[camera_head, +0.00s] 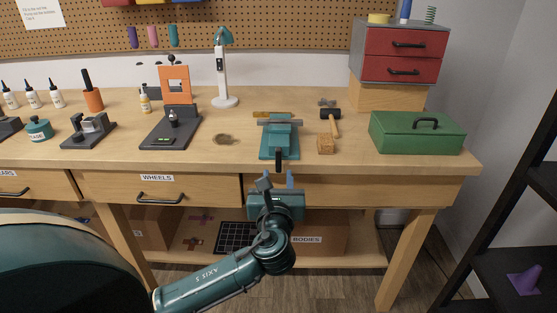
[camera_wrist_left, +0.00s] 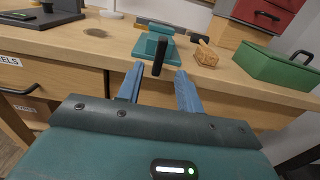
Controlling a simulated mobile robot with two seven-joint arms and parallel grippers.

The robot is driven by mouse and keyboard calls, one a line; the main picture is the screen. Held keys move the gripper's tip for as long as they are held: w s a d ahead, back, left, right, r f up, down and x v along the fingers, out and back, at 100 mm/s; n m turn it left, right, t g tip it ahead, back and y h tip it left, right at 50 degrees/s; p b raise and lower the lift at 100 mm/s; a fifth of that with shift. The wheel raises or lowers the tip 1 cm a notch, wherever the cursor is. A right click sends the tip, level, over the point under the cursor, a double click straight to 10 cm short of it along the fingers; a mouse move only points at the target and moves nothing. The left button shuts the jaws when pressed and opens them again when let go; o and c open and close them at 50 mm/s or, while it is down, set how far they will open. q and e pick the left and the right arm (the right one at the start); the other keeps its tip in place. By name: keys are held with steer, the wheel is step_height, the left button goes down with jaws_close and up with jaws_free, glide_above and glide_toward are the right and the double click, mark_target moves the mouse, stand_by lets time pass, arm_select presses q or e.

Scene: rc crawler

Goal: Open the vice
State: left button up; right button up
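The teal vice (camera_head: 280,140) stands on the workbench near its front edge, with a black handle (camera_head: 278,161) hanging at its front. The vice (camera_wrist_left: 157,38) and its black handle (camera_wrist_left: 159,57) also show in the left wrist view. A brass-coloured piece lies at the back of the vice; whether the jaws touch anything is too small to tell. My left gripper (camera_head: 277,178) is in front of the bench edge, just below the handle. Its two blue fingers (camera_wrist_left: 157,84) are apart, with nothing between them; the handle appears beyond their tips. My right gripper is not in view.
A green toolbox (camera_head: 416,133) stands further right. The WHEELS drawer (camera_head: 160,190) is in the bench front.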

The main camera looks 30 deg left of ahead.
mark_target(278, 161)
arm_select(q)
steer(key=x, duration=0.8)
steer(key=shift+w+a, duration=0.15)
steer(key=shift+w, duration=0.2)
steer(key=shift+c, duration=0.6)
jaws_close()
